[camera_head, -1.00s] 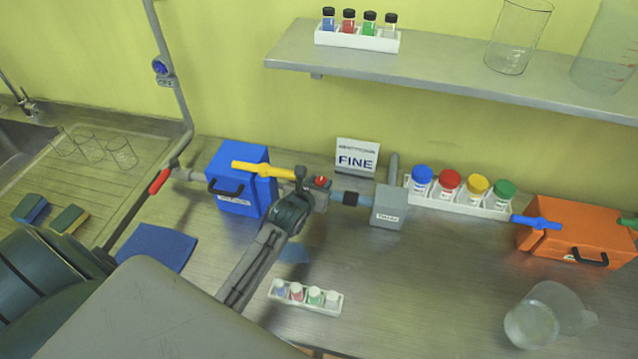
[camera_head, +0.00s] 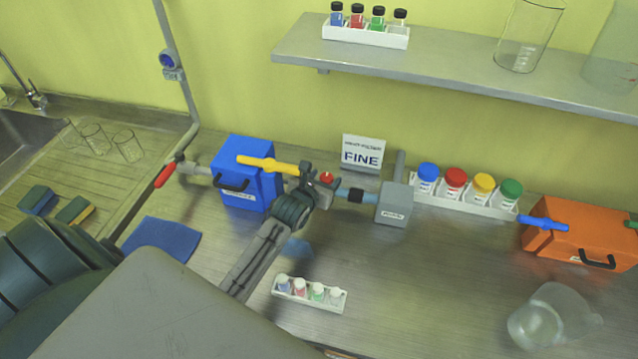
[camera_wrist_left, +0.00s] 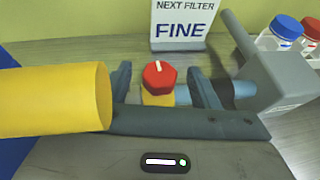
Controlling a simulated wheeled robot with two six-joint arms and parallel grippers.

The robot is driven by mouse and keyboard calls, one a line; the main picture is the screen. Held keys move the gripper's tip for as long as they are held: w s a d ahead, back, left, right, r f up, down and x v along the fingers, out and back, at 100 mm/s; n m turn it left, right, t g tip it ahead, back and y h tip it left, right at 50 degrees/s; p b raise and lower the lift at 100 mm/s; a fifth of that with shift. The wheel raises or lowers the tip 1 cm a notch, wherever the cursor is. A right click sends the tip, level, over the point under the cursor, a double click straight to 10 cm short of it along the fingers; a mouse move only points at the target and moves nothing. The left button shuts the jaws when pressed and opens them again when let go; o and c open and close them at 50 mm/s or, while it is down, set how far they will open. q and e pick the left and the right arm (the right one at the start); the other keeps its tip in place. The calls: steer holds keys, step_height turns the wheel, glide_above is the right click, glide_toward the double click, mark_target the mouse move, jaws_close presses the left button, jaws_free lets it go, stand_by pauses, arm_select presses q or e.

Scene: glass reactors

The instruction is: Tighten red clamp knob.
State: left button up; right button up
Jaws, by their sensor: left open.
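The red clamp knob (camera_head: 326,178) sits on the pipe line between the blue box and the grey filter housing. In the left wrist view the red knob (camera_wrist_left: 159,77) shows a white mark on its top and a yellow body below it. My left gripper (camera_head: 316,180) is at the knob. In the left wrist view its two fingers (camera_wrist_left: 162,88) stand apart, one on each side of the knob, with visible gaps. The right gripper is not in view.
The grey housing (camera_head: 394,203) is close right, and a FINE sign (camera_head: 362,153) stands behind. A vial rack (camera_head: 310,294) stands in front.

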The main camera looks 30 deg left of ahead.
arm_select(q)
steer(key=b+v, duration=0.3)
steer(key=v, duration=0.7)
steer(key=shift+s+b, duration=0.2)
steer(key=shift+b, duration=0.1)
